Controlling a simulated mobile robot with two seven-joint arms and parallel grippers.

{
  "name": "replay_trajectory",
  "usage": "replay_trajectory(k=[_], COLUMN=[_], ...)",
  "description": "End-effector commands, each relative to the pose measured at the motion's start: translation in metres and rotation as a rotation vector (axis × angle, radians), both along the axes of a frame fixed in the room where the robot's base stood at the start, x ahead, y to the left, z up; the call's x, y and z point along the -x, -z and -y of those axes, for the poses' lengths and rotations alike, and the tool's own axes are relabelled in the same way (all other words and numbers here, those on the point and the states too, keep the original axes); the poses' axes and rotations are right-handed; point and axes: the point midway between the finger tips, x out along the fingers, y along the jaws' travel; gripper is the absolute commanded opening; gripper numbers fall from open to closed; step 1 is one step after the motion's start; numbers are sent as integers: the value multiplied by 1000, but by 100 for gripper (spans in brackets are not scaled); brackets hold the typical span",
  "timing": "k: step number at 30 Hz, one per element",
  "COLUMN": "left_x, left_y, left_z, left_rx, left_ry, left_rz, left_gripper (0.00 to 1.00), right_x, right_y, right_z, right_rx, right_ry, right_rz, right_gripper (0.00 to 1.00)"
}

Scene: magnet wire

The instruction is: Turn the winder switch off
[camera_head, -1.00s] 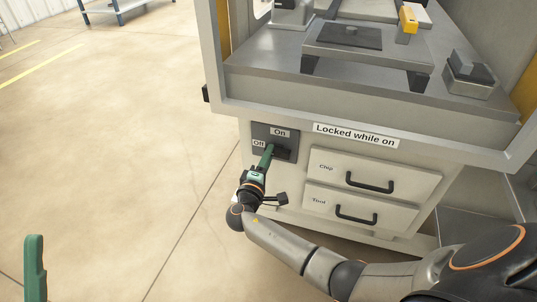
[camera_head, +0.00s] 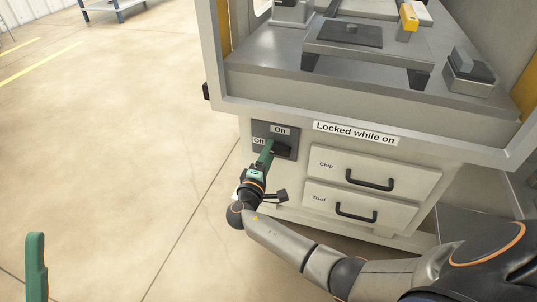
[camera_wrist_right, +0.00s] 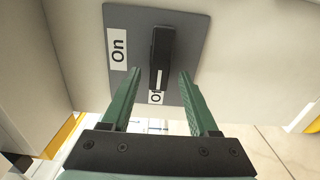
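The winder switch (camera_head: 284,150) is a black handle on a dark grey plate (camera_head: 261,130) at the cabinet's front left, labelled On above and Off to the left. In the right wrist view the handle (camera_wrist_right: 161,58) points at the Off label, with a white mark at that end, and partly covers the label. My right gripper (camera_head: 268,147) is at the plate. In the wrist view its green fingers (camera_wrist_right: 160,75) are open, one on each side of the handle, with gaps showing. Of my left gripper, one green finger (camera_head: 36,265) shows at the lower left.
Right of the switch are the Chip drawer (camera_head: 372,173) and Tool drawer (camera_head: 357,207) with black handles, both shut. A "Locked while on" label (camera_head: 355,133) sits above them. The cabinet's frame overhangs the front. Open floor (camera_head: 120,150) lies to the left.

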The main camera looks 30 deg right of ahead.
Motion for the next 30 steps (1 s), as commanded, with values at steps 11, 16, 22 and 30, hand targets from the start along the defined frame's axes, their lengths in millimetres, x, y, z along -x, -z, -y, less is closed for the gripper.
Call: replay_trajectory(k=[11, 16, 22, 30], left_x=[0, 1, 1, 1], left_y=[-5, -14, -21, -25], left_z=[0, 1, -1, -3], left_rx=[-4, -11, -21, -22], left_ry=[-1, -5, -18, -29], left_rz=[0, 9, 19, 23], left_gripper=[50, 50, 50, 50], right_x=[10, 33, 61, 80], right_y=[-1, -2, -1, -1], right_z=[-12, -40, -72, -94], right_rx=[-2, -4, -4, -1], right_ry=[-1, -3, -1, -1], right_rz=[-1, -2, -2, 1], right_gripper=[60, 60, 60, 60])
